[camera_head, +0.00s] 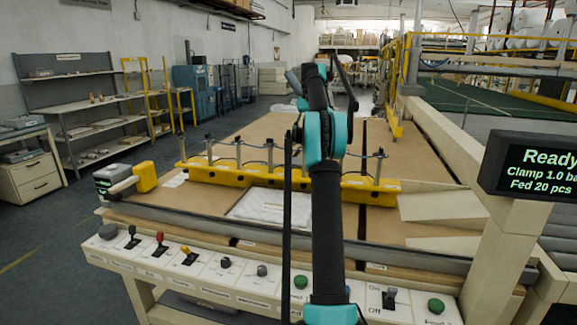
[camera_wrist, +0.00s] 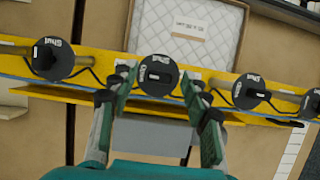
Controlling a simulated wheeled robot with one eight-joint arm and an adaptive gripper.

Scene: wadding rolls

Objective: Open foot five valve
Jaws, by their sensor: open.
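A yellow bar (camera_head: 230,175) lies across the brown table and carries several upright posts with round black valve heads. In the wrist view the yellow bar (camera_wrist: 110,60) shows a valve head (camera_wrist: 157,75) between my gripper's fingertips. My gripper (camera_wrist: 158,84) is open, its green-padded fingers on either side of this head. Contact cannot be told. Other valve heads sit to the left (camera_wrist: 53,58) and right (camera_wrist: 250,92), with one more at the right edge (camera_wrist: 313,104). My arm hides the bar's middle in the head view.
A quilted pad (camera_wrist: 188,35) with a paper label lies behind the bar in the wrist view. A control panel (camera_head: 205,272) with levers and buttons runs along the front edge. A screen (camera_head: 535,167) reading "Ready" stands at right. Cables run between the valves.

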